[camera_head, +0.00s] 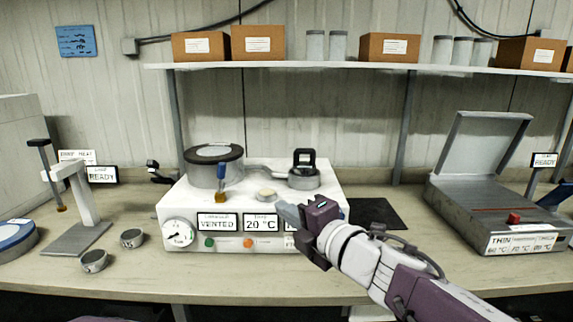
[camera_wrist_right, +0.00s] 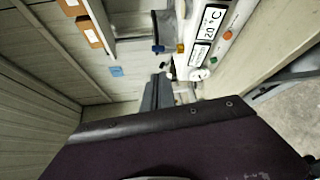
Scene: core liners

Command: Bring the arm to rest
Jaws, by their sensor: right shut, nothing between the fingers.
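My right gripper (camera_head: 288,214) shows in the head view in front of the white vacuum unit, its arm coming in from the lower right. Its grey fingers are shut with nothing between them, and they point left near the unit's front panel. In the right wrist view the shut fingers (camera_wrist_right: 157,92) show at the centre, with the unit's panel (camera_wrist_right: 211,30) above and to the right. The white unit (camera_head: 176,210) reads "VENTED" and "20 °C" and carries a lidded grey chamber (camera_head: 208,174). My left gripper is not in view.
A bench (camera_head: 130,268) runs across the view. A grey press (camera_head: 85,210) and two small round tins (camera_head: 94,261) stand left. An open grey case (camera_head: 480,205) stands right, and a dark mat (camera_head: 378,212) lies behind my arm. A shelf (camera_head: 350,68) holds boxes and jars.

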